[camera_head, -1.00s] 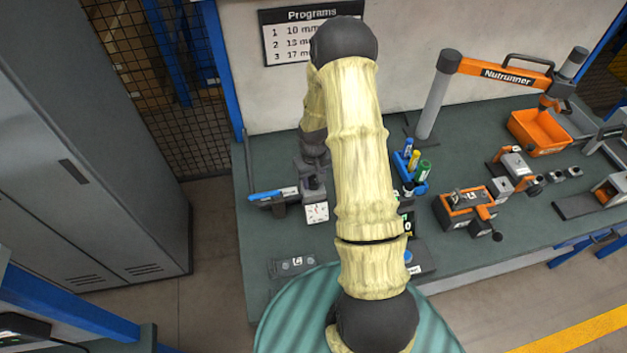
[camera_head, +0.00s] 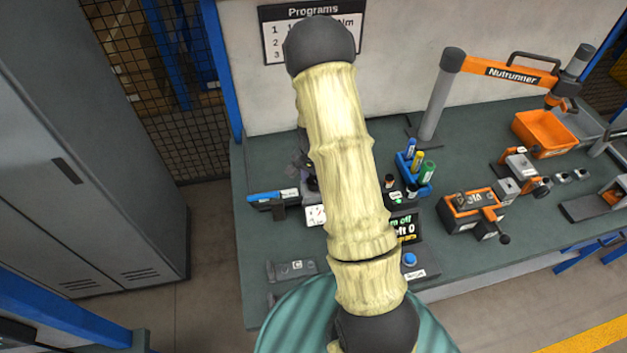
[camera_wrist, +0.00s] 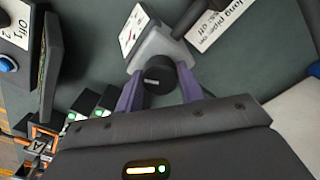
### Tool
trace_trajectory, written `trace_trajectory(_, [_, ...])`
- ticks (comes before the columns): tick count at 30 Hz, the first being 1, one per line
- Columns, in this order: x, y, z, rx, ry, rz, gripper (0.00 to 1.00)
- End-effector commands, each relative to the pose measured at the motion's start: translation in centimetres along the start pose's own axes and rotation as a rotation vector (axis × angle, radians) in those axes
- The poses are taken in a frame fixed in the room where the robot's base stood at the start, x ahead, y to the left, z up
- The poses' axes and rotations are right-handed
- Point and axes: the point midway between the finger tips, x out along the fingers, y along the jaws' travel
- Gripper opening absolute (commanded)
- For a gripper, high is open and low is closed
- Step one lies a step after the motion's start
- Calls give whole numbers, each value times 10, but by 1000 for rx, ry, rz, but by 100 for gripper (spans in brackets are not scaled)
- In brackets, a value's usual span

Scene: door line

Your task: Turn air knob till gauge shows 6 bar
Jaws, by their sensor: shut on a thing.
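The black air knob (camera_wrist: 158,79) sits on a grey regulator body (camera_wrist: 160,45) in the wrist view. My gripper (camera_wrist: 158,88) is shut on the knob, with a purple finger on each side. The white gauge (camera_wrist: 137,27) stands beyond the knob and is seen at a slant. Its needle cannot be read there. In the head view part of the white gauge face (camera_head: 315,215) shows left of my arm. It is too small to read, and my arm hides the knob and the gripper.
A label plate (camera_wrist: 216,24) is beside the regulator.

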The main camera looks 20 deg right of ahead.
Motion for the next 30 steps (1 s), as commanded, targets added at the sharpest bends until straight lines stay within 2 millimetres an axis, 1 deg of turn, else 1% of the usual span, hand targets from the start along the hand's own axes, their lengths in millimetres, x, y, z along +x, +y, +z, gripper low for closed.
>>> trace_trajectory(6, [-2,-2,-2,189,6,-5,15])
trace_trajectory(13, [-2,-3,-2,330,6,-6,15])
trace_trajectory(21, [-2,-2,-3,400,6,-6,15])
trace_trajectory(30, [-2,-2,-3,405,7,-6,15])
